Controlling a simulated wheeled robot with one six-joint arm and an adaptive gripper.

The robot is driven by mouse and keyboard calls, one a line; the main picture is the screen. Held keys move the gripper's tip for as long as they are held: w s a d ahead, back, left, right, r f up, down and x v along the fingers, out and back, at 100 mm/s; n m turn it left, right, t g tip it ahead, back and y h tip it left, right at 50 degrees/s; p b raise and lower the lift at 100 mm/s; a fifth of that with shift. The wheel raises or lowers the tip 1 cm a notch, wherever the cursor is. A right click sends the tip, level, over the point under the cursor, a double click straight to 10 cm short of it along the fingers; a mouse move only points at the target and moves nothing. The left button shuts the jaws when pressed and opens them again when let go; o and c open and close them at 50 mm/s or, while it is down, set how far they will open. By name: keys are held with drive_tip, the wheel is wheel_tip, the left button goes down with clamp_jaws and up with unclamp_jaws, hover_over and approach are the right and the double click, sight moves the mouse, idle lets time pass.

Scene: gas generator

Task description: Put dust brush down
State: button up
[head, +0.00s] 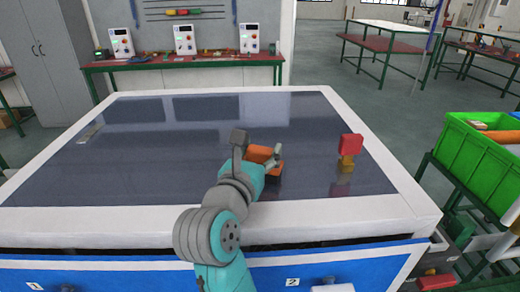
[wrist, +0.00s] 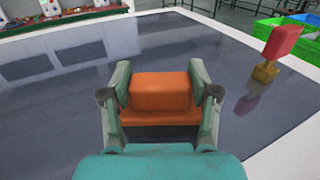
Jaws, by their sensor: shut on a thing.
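An orange block-like thing, which I take to be the dust brush (wrist: 160,92), sits between the fingers of my gripper (wrist: 161,95). In the head view the orange brush (head: 260,153) shows partly behind my arm. My gripper (head: 270,157) is shut on it over the right middle of the dark glossy table top (head: 150,160). A dark reflection shows below it. I cannot tell whether the brush touches the table. Its underside and any bristles are hidden.
A red piece on a yellow base (head: 350,150) stands on the table to the right of my gripper. A small flat metallic thing (head: 90,133) lies at the far left. The table's middle and left are mostly clear. A green crate (head: 470,160) stands off the table's right side.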

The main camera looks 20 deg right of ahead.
drive_tip(key=o, duration=1.3)
drive_tip(key=shift+f, duration=0.1)
drive_tip(key=shift+r, duration=0.2)
drive_tip(key=v, duration=1.2)
drive_tip(key=shift+a, duration=0.1)
